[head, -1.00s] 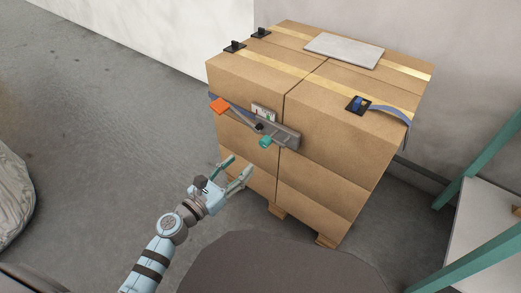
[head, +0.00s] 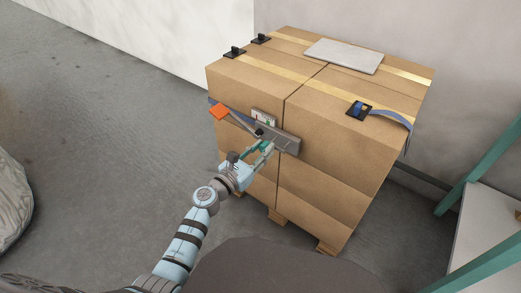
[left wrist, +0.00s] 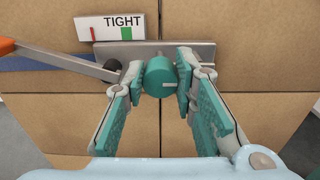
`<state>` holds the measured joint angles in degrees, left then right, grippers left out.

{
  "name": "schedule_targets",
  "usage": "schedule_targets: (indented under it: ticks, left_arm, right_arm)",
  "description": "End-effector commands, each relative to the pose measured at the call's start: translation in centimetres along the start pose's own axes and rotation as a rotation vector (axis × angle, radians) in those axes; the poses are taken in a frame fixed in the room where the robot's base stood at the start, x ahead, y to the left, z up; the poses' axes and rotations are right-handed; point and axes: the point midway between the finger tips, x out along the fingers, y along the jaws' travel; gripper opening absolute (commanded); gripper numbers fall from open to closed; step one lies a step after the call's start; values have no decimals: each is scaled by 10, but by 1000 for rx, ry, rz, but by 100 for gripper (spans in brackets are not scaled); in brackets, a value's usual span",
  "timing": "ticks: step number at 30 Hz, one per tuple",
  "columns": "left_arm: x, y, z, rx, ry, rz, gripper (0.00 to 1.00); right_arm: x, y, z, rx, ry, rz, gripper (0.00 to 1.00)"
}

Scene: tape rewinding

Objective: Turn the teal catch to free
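The teal catch (left wrist: 160,76) is a round knob with a pale line, on a grey metal plate (left wrist: 200,49) fixed to the front of stacked cardboard boxes. In the left wrist view it sits between the two teal-padded fingers of my left gripper (left wrist: 159,75), which stand apart on either side of it. The fingertips are close to the knob's sides; I cannot tell if they touch it. In the head view the left gripper (head: 262,147) largely hides the catch. My right gripper is not in view.
A lever with an orange handle (head: 218,113) reaches left from the plate, beside a blue strap. A "TIGHT" gauge (left wrist: 124,27) with red and green marks sits above the plate. The boxes (head: 335,135) stand on a pallet. A teal-legged table (head: 490,235) stands at right.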

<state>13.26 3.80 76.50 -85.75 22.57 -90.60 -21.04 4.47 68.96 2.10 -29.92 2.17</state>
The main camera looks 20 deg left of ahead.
Motion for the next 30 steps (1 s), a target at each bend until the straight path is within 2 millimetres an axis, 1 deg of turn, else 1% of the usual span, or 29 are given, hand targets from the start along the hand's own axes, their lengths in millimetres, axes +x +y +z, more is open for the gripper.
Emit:
schedule_targets:
  ticks: [1, 2, 3, 8, 14, 22, 30]
  left_arm:
    - [0, 0, 0, 0, 0, 0, 5]
    - [0, 0, 0, 0, 0, 1, 1]
    - [-1, 3, 0, 0, 0, 1, 0]
    - [-1, 2, 0, -7, 0, 2, 0]
    - [-1, 1, 0, -58, 1, 3, 0]
    - [0, 2, 1, -232, 2, 2, 0]
    - [0, 3, 0, -483, 2, 3, 0]
  right_arm:
    - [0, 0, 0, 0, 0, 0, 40]
    - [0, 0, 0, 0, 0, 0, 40]
    - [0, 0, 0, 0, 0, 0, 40]
    - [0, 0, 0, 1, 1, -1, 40]
    - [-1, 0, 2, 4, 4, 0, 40]
    - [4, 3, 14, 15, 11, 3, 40]
    - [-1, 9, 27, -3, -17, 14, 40]
